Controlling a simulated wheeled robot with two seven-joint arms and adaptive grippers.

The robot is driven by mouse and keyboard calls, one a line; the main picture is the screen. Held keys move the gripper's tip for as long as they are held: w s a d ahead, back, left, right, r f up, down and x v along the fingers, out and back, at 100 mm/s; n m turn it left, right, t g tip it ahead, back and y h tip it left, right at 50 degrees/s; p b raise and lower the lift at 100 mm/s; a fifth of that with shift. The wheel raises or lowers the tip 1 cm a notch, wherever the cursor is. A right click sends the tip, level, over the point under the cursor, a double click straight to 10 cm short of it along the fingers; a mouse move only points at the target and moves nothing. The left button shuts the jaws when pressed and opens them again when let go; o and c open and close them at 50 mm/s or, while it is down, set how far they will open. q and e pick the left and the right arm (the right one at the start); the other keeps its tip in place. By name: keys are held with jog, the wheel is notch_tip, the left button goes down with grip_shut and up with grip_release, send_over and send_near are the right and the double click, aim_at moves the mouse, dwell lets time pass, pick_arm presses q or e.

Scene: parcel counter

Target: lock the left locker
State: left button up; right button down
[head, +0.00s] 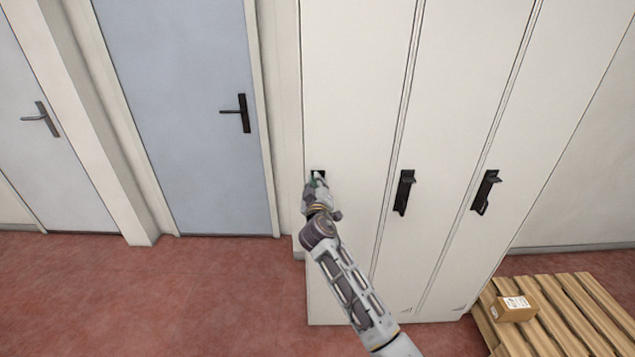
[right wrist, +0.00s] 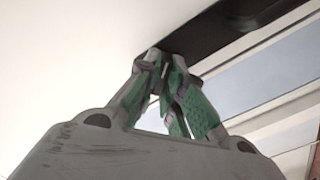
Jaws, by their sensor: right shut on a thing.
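The left locker (head: 355,80) is a tall cream door at the left end of a row of three, and it looks closed. Its black handle (head: 321,173) is mostly hidden behind my right gripper (head: 316,181) in the head view. In the right wrist view the dark handle (right wrist: 225,32) runs across the top. The green-padded fingers of my right gripper (right wrist: 168,75) meet its near end and are shut on it. The exact contact is partly hidden by the fingers. My left gripper is not in view.
The middle locker handle (head: 404,191) and right locker handle (head: 485,191) are to the right. A wooden pallet (head: 565,318) with a small cardboard box (head: 513,308) lies at the lower right. A blue-grey door (head: 180,110) is to the left. The red floor (head: 150,300) at left is clear.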

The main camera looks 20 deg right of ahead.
jog(key=n+p, duration=0.1)
jog(key=n, duration=0.1)
jog(key=shift+n, duration=0.4)
jog(key=n+p, duration=0.1)
jog(key=n, duration=0.2)
jog(key=shift+n+p, duration=0.7)
jog(key=shift+n, duration=0.4)
jog(key=shift+f+n+p, duration=0.15)
jog(key=shift+n+p, duration=0.2)
jog(key=shift+n, duration=0.55)
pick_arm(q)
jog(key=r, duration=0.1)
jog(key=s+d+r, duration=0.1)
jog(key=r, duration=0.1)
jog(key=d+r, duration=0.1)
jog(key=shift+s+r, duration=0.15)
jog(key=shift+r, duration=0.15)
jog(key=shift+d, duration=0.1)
pick_arm(e)
jog(key=shift+n, duration=0.3)
jog(key=shift+f, duration=0.1)
jog(key=c, duration=1.5)
grip_release()
jog(key=shift+a, duration=0.1)
jog(key=shift+c, duration=0.2)
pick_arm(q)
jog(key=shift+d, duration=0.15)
